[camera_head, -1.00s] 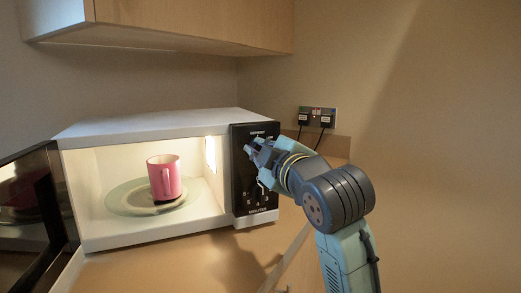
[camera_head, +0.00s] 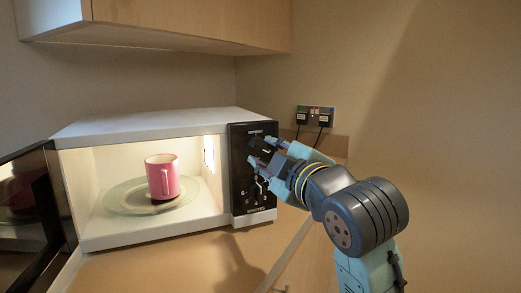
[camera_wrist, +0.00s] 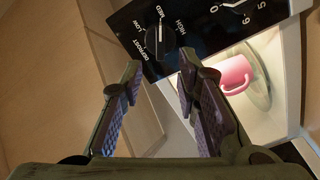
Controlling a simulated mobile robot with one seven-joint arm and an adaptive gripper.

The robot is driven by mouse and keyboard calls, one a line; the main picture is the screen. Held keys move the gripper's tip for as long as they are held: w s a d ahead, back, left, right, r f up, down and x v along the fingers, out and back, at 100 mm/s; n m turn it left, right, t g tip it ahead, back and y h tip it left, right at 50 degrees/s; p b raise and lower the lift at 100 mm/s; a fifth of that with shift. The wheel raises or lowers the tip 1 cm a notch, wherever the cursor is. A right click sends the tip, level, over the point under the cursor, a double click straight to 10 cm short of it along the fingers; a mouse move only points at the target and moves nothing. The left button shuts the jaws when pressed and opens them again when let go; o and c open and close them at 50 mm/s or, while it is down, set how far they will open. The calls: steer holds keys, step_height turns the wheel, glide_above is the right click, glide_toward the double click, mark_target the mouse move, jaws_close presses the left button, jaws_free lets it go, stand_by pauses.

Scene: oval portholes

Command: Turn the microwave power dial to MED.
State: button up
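The microwave (camera_head: 150,125) stands on the counter with its black control panel (camera_head: 239,180) at the right. In the wrist view the round black power dial (camera_wrist: 160,41) shows beyond my fingertips, ringed by the labels DEFROST, LOW, MED and HIGH. A white line on the dial appears to point at MED. My gripper (camera_wrist: 159,72) is open, its two fingers apart with nothing between them. In the head view my gripper (camera_head: 261,154) is just in front of the upper panel and partly hides the dial. The fingers look clear of the dial.
The microwave door (camera_head: 35,215) stands open at the left. A pink mug (camera_head: 160,178) sits on the glass turntable (camera_head: 120,200) inside. A numbered timer scale (camera_wrist: 240,10) is lower on the panel. A wall cupboard (camera_head: 190,25) hangs above; sockets (camera_head: 315,115) are behind.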

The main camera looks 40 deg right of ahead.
steer(key=v, duration=0.7)
steer(key=shift+s, duration=0.15)
stand_by(0.3)
